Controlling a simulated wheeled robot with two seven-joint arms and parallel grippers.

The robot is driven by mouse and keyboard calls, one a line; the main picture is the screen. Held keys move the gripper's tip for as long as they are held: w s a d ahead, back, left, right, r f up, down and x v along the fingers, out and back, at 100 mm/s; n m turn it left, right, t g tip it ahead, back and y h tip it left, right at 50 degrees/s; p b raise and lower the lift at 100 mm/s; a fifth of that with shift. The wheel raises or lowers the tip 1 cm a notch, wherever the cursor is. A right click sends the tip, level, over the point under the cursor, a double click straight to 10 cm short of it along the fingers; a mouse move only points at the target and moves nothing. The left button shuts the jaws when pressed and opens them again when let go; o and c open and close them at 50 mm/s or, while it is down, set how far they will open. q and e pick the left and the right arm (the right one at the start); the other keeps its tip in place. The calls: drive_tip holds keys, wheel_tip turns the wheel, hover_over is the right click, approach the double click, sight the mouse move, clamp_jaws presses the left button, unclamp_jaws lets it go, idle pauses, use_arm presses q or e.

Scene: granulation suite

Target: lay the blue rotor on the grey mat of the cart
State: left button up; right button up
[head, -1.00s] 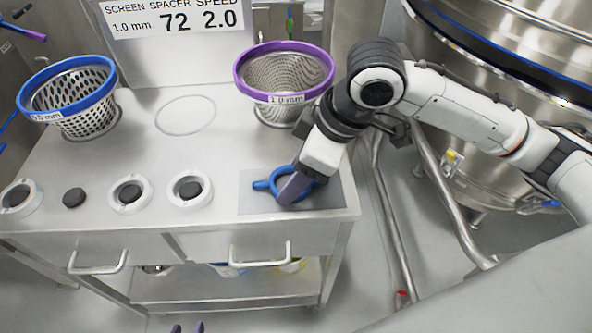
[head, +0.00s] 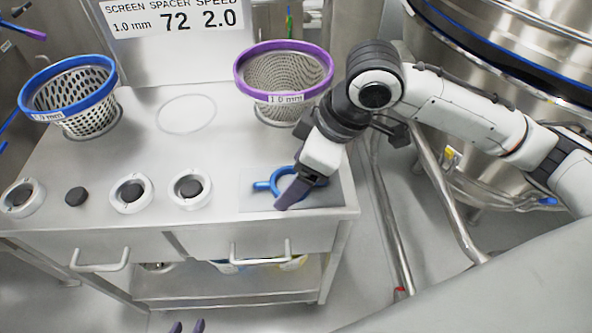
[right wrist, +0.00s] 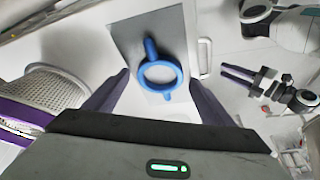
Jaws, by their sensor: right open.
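The blue rotor (head: 262,185), a ring with a short arm, lies flat on the grey mat (head: 332,196) at the cart's front right corner. In the right wrist view the whole rotor (right wrist: 152,52) shows on the mat (right wrist: 128,40). My right gripper (head: 290,194) is low over it, fingers spread on both sides of the ring and apart from it; a finger hides part of the ring in the head view.
A purple-rimmed screen basket (head: 284,75) stands behind the mat, close to my right arm. A blue-rimmed basket (head: 70,98) stands at the back left. Several round spacers, such as one white ring (head: 190,189), line the front edge. The cart's middle (head: 170,150) is free.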

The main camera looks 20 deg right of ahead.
use_arm(q)
drive_tip(key=shift+s+a+r+p, duration=0.2)
drive_tip(key=shift+a+p, duration=0.25)
drive_tip(key=shift+p, duration=0.45)
use_arm(e)
drive_tip(key=v, duration=1)
drive_tip(key=shift+r, duration=0.15)
